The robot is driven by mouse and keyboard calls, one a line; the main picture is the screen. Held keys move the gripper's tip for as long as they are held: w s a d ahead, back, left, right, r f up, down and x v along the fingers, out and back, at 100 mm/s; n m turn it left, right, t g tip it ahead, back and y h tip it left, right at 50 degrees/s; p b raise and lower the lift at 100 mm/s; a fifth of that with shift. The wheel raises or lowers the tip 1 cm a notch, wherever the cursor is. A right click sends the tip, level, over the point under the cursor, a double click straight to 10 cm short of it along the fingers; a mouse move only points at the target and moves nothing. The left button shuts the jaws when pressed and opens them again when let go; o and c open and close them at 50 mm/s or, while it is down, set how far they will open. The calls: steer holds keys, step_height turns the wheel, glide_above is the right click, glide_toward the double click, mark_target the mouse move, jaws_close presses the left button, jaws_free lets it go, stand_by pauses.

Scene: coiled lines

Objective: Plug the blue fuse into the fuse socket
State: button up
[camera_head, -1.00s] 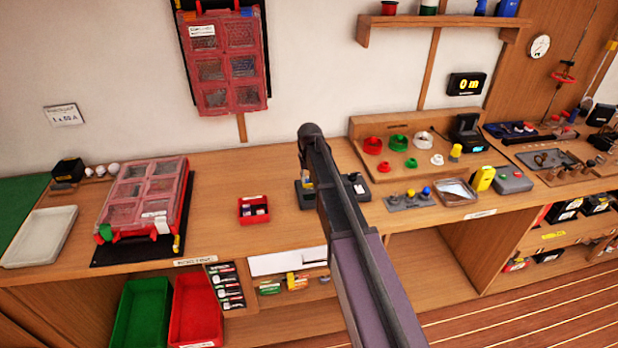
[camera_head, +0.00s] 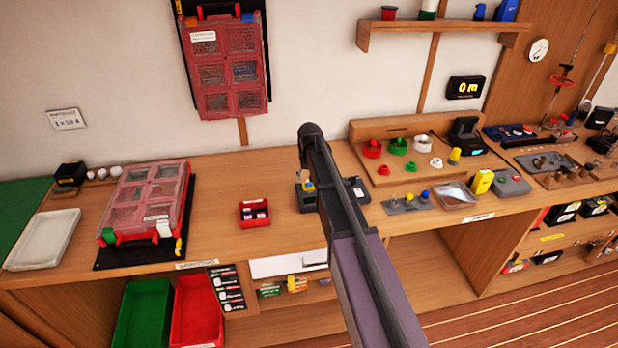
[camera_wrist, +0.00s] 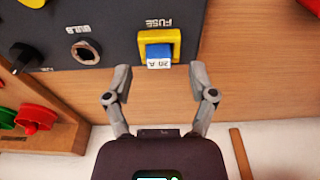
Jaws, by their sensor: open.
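In the wrist view the blue fuse (camera_wrist: 158,52), with a white label reading "20 A", sits within the yellow-framed fuse socket (camera_wrist: 174,38) on a dark panel marked FUSE. Whether it is fully seated I cannot tell. My gripper (camera_wrist: 158,78) is open, with one finger on each side just below the fuse in the picture, and nothing between the fingertips. In the head view my arm hides most of the dark panel (camera_head: 305,198) and my gripper is not visible.
Beside the socket is a round bulb hole (camera_wrist: 83,50) and a black knob (camera_wrist: 23,57). A red bin (camera_head: 254,213) holding small items stands left of the panel. A red case (camera_head: 147,200) lies farther left. Bare bench lies between them.

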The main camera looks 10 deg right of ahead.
steer(key=shift+r+p, duration=2.2)
steer(key=shift+r, duration=0.3)
steer(key=s+f+b, duration=0.1)
steer(key=s, duration=0.4)
steer(key=s+f+b, duration=0.2)
steer(key=s, duration=0.3)
steer(key=s+d+f+b, duration=0.1)
steer(key=s+f+b, duration=0.1)
steer(key=s, duration=0.4)
steer(key=shift+s, duration=0.15)
